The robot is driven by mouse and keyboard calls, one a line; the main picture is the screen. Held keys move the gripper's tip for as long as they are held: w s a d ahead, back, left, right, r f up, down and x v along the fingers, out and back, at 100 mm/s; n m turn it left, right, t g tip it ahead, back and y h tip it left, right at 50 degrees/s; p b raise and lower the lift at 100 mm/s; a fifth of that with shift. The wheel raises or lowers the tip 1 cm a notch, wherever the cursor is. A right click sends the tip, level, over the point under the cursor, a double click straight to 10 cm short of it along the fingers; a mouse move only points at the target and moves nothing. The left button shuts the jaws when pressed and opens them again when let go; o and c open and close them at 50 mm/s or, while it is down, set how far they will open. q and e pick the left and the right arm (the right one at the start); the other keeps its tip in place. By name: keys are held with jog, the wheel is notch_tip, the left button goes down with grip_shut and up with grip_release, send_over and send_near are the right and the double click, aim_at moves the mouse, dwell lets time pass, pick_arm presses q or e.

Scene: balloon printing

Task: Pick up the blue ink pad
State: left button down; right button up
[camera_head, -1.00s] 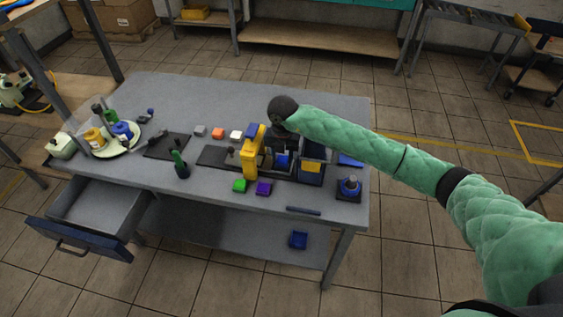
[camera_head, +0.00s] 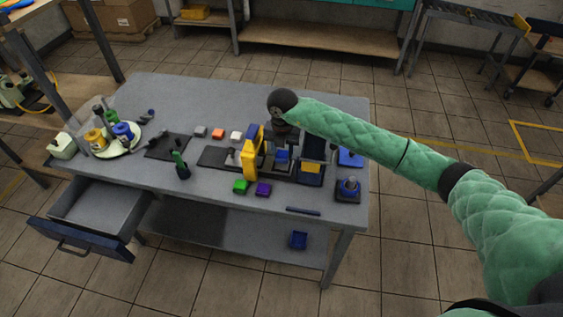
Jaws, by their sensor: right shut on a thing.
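My right arm comes in from the right, and its gripper (camera_head: 282,151) hangs down over the right half of the table. It is shut on a small blue block, the blue ink pad (camera_head: 282,155), which seems to be just above the dark mat. The fingers are small and partly hidden by the wrist and by the yellow-and-blue machine part (camera_head: 250,155) beside them. My left gripper is not in view.
Green (camera_head: 240,187), purple (camera_head: 263,189), orange (camera_head: 218,134), white (camera_head: 236,136) and grey (camera_head: 200,131) pads lie around the machine. A dark box with a yellow label (camera_head: 311,168) stands close right. The drawer (camera_head: 90,208) is open at front left.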

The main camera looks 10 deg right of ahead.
jog(key=shift+r+p, duration=0.45)
jog(key=shift+r, duration=1.5)
